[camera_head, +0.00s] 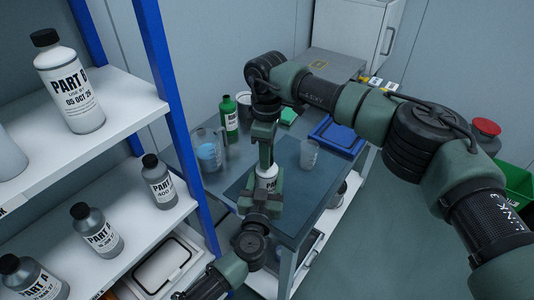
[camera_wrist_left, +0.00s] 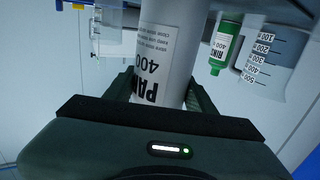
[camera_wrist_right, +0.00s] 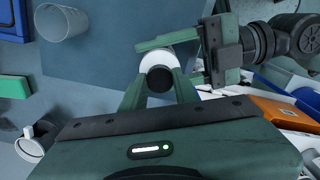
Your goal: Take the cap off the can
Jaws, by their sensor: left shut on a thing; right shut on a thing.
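The can (camera_head: 267,184), white with a black PART label, is upright above the table. My left gripper (camera_head: 262,198) is shut around its body; the left wrist view shows the can (camera_wrist_left: 165,62) large between the fingers. My right gripper (camera_head: 268,166) comes down from above and is shut on the cap. In the right wrist view the black round cap (camera_wrist_right: 160,79) lies between the fingertips, over the can's white top (camera_wrist_right: 156,62). The fingers hide the cap in the head view. I cannot tell whether any gap parts cap and can.
A green bottle (camera_head: 229,118) and a clear measuring jug (camera_head: 208,151) stand left on the table. A clear beaker (camera_head: 309,153) and a blue tray (camera_head: 337,134) are right of the can. A shelf with blue posts (camera_head: 165,90) and several PART bottles stands close on the left.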

